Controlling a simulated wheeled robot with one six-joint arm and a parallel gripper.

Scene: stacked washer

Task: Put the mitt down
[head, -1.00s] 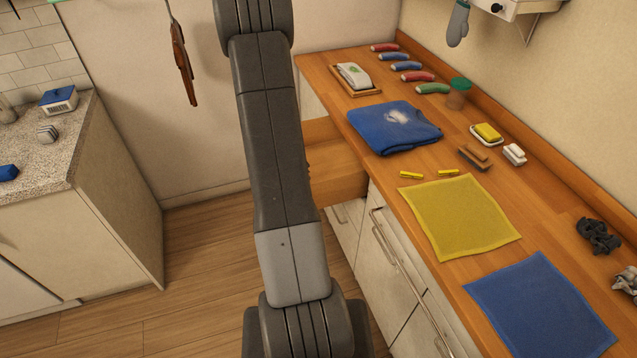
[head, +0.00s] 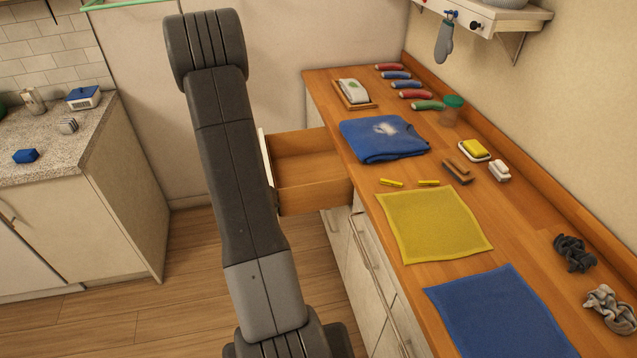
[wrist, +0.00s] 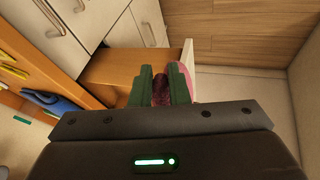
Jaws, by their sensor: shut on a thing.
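In the wrist view, my gripper (wrist: 160,92) has its two green fingers closed around a dark reddish, soft-looking thing (wrist: 160,88), which I take to be the mitt. A pink part (wrist: 181,80) shows beside the right finger. Most of it is hidden by the fingers and the gripper body. It is above or near the open wooden drawer (wrist: 110,66); whether it touches the drawer cannot be told. In the head view my arm hides the gripper. A separate grey-blue mitt (head: 444,42) hangs on a hook on the right wall.
The open drawer (head: 312,180) juts from the wooden counter (head: 500,228) and looks empty. The counter bears a folded blue cloth (head: 384,142), a yellow cloth (head: 434,224) and a blue mat (head: 500,315). A stone-topped cabinet (head: 58,150) stands at left.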

